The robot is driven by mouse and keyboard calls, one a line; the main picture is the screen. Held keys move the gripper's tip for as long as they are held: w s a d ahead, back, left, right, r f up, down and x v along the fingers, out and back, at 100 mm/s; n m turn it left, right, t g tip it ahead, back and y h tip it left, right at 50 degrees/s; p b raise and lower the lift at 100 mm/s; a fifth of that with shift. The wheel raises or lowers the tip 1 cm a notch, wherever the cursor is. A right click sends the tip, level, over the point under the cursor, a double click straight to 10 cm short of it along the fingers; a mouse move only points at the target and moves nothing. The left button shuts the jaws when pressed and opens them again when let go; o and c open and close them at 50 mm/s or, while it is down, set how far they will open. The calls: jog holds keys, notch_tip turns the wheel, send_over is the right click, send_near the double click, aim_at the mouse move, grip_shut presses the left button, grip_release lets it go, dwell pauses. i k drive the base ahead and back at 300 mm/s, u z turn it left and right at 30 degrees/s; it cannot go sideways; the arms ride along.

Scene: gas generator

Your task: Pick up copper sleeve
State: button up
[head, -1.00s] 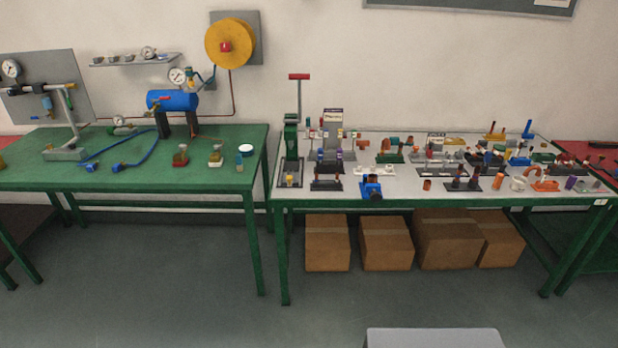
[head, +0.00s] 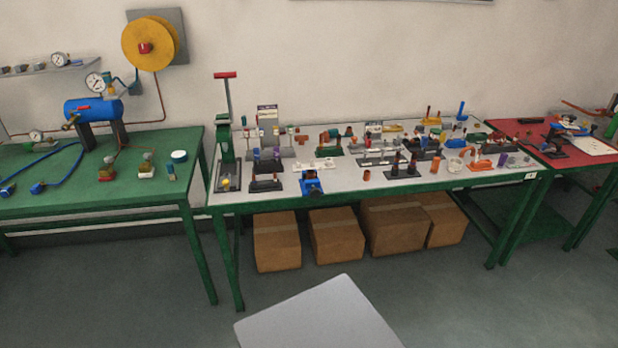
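A small, short copper-coloured cylinder (head: 367,175), which looks like a copper sleeve, stands by itself near the front edge of the grey-topped table (head: 345,188). It is just right of a blue vise (head: 311,184). A taller orange-copper cylinder (head: 436,165) stands further right on the same table, so I cannot be sure which is the copper sleeve. My gripper is not in view.
Black stands with dark rods (head: 404,170) and several small fittings crowd the grey table. A green press (head: 226,150) stands at its left end. Cardboard boxes (head: 277,240) sit beneath. Green (head: 100,190) and red (head: 595,170) tables flank it. The floor in front is mostly open.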

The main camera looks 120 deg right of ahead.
aim_at(311, 177)
jog(key=k, duration=2.9)
jog(key=z, duration=0.75)
jog(key=i, duration=1)
